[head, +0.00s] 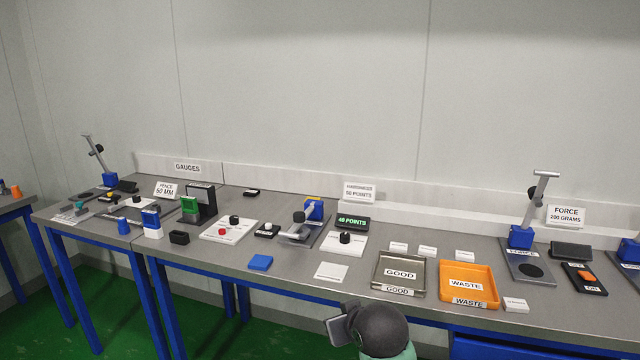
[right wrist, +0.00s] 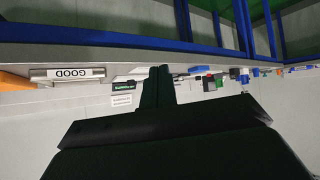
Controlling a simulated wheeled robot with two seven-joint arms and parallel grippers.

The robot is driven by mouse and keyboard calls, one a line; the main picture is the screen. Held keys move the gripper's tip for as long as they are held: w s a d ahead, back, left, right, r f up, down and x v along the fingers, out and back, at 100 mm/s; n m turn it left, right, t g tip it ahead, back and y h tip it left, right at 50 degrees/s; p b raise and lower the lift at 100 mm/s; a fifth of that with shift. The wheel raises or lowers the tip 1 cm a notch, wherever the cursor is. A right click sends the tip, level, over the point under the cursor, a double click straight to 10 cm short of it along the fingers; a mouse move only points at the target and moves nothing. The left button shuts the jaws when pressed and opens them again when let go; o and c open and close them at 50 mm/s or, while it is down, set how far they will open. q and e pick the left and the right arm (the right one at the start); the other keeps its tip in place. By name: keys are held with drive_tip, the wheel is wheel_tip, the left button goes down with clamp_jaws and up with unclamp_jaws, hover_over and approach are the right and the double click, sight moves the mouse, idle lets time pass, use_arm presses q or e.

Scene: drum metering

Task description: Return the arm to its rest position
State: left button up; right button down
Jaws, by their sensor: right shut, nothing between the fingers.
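My right gripper (right wrist: 158,76) shows in the right wrist view with its two dark fingers together and nothing between them. In the head view, part of my right arm (head: 382,330) shows at the bottom middle, in front of the table's front edge. It is apart from the table and the things on it. My left arm and gripper are not in view.
The grey table (head: 215,257) runs across the view. Near its front edge are a GOOD tray (head: 398,291), an orange WASTE tray (head: 467,300), a white square (head: 331,271) and a blue block (head: 260,262). Gauges and stands are behind. Green floor is clear at the left.

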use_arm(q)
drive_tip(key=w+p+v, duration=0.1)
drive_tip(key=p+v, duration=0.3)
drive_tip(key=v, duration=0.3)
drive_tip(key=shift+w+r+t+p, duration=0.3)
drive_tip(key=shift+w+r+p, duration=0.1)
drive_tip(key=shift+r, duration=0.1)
use_arm(e)
drive_tip(key=s+d+f+g, duration=0.2)
drive_tip(key=s+d+f, duration=0.1)
drive_tip(key=s+f, duration=0.5)
drive_tip(key=s+d+f+m+g+h, duration=0.1)
drive_tip(key=s+d+f+g, duration=0.2)
drive_tip(key=s+f, duration=0.5)
drive_tip(key=s+d+f+m+g, duration=0.1)
drive_tip(key=s+f, duration=0.8)
drive_tip(key=s, duration=0.9)
drive_tip(key=shift+s+d+g, duration=0.35)
drive_tip(key=shift+d+g, duration=0.45)
drive_tip(key=shift+d, duration=0.2)
